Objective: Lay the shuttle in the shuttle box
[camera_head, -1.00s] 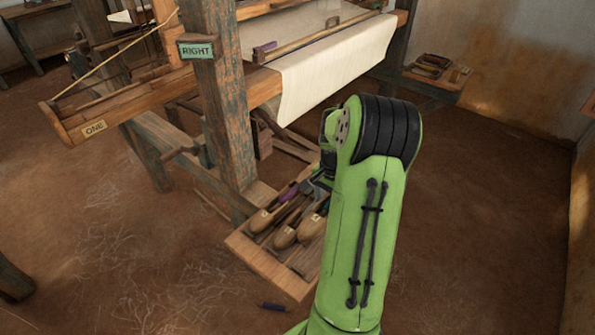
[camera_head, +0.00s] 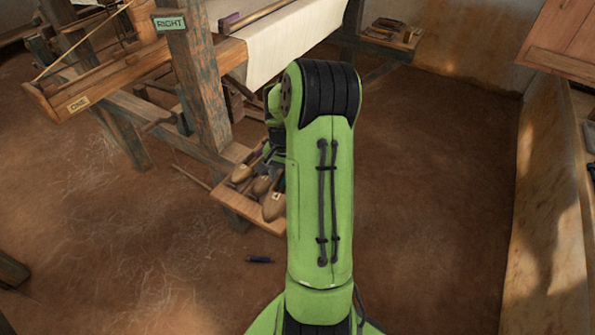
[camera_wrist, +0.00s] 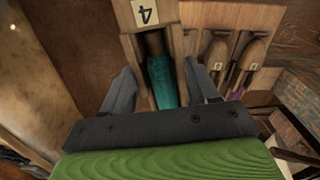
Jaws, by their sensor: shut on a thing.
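A wooden shuttle with a teal yarn core (camera_wrist: 160,80) and a tag reading 4 sits between the two fingers of my gripper (camera_wrist: 158,72) in the wrist view. The fingers close on its sides. In the head view my arm hides most of the gripper and the held shuttle, just above the tray. Whether the shuttle is clear of the tray, I cannot tell. A long wooden trough tagged ONE (camera_head: 118,82), seemingly the shuttle box, juts from the loom at upper left, beside the post with the RIGHT sign (camera_head: 169,23).
Other tagged shuttles (camera_wrist: 246,62) lie in the wooden tray (camera_head: 243,207) by the loom post (camera_head: 201,85). A dark blue rod (camera_head: 259,260) lies on the floor. White cloth (camera_head: 290,40) hangs on the loom. The floor right of my arm is clear.

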